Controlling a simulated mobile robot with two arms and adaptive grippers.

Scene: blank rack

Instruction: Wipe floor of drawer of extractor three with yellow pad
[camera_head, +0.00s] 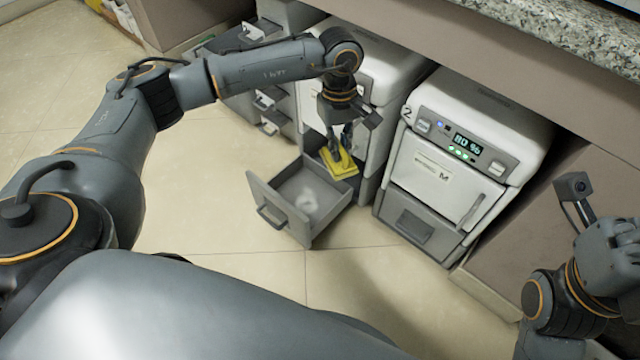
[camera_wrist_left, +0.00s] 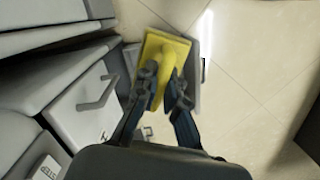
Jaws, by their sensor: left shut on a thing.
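The yellow pad (camera_head: 345,169) is held by its raised grip in my left gripper (camera_head: 342,148), which is shut on it. I cannot tell whether the pad touches the drawer floor. A pale smear shows on that floor. The drawer belongs to the white extractor (camera_head: 393,58) behind my left arm, whose number is hidden. In the left wrist view, the pad (camera_wrist_left: 153,51) covers much of the drawer (camera_wrist_left: 194,72). My right gripper (camera_head: 618,262) is partly cut off at the right edge; its jaws are unclear.
A white extractor marked 2 (camera_head: 455,168) stands to the right, its lower drawer (camera_head: 415,225) shut. More units (camera_head: 255,38) stand at the back left. A granite counter (camera_head: 570,35) overhangs at the upper right. The tiled floor (camera_head: 210,215) left of the drawer is clear.

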